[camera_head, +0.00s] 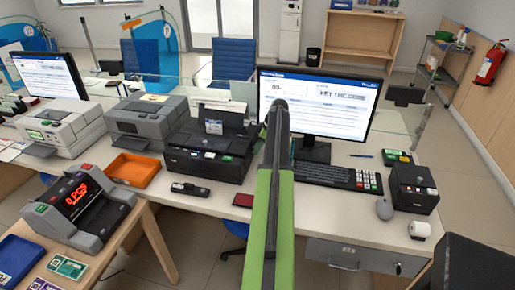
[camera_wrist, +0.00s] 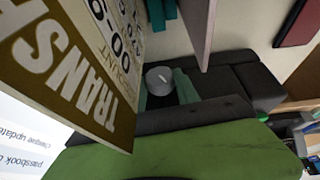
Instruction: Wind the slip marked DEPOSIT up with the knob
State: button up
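No slip that I can read as DEPOSIT shows in either view. In the wrist view, a large cream card with a gold band (camera_wrist: 75,70) reads "TRANS…" and fills the upper left, close to the camera and cut off by the frame. To its right is a small grey round piece with a pale mark (camera_wrist: 158,80); it looks like a knob, but I cannot tell what it belongs to. Teal pieces lie beside it. My green arm stands upright in the middle of the head view. My gripper's fingers cannot be made out clearly, and I see nothing held.
A monitor (camera_head: 325,104) and keyboard (camera_head: 337,175) stand behind and right of my arm. An orange tray (camera_head: 133,170) and a banknote counter (camera_head: 80,207) are farther left.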

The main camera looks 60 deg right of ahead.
grip_shut()
jog(key=shift+a, duration=0.25)
jog(key=shift+d, duration=0.1)
